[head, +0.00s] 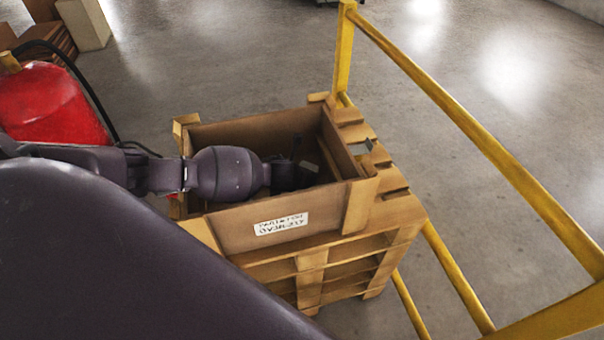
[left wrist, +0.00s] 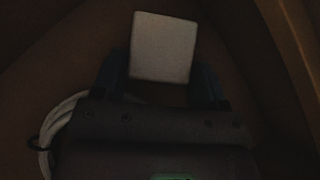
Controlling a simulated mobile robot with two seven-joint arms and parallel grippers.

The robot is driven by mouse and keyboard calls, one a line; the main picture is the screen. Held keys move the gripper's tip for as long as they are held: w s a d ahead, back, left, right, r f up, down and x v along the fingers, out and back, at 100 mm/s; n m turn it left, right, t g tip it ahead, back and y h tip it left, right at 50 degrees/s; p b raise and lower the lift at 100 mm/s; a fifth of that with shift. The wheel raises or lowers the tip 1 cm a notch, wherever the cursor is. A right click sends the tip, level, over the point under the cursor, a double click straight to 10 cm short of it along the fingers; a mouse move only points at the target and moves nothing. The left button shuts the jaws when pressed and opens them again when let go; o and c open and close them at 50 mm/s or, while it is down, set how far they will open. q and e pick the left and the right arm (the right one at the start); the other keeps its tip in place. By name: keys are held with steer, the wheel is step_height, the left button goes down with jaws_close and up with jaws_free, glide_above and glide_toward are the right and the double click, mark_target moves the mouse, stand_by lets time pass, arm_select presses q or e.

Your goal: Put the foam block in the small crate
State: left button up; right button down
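The small crate (head: 228,230) is a brown open-topped box with a white label, standing on a wooden pallet. My left arm reaches over its left side, with the left gripper (head: 305,170) down inside it. In the left wrist view, a pale grey foam block (left wrist: 163,47) sits between the two fingers of my left gripper (left wrist: 160,80). The fingers lie against its sides with no visible gap, so the gripper looks shut on it. My right gripper is not in view.
A white coiled cable (left wrist: 62,118) lies beside my left gripper. The wooden pallet (head: 400,212) supports the crate. A yellow railing (head: 460,115) runs along the right. A red rounded object (head: 45,100) stands at left, with boxes (head: 82,22) behind.

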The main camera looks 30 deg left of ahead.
arm_select(q)
steer(key=o, duration=0.3)
steer(key=shift+o, duration=0.2)
steer(key=shift+r, duration=0.1)
steer(key=shift+s+r, duration=0.1)
steer(key=shift+r, duration=0.1)
steer(key=p+v, duration=0.2)
steer(key=v, duration=0.8)
steer(key=shift+s+r+p, duration=0.1)
steer(key=shift+r+p, duration=0.05)
steer(key=shift+p, duration=0.25)
steer(key=shift+s+r, duration=0.45)
steer(key=shift+s, duration=0.05)
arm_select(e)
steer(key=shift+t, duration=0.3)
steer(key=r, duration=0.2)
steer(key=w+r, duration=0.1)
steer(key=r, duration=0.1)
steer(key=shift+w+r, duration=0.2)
arm_select(q)
steer(key=shift+d, duration=0.1)
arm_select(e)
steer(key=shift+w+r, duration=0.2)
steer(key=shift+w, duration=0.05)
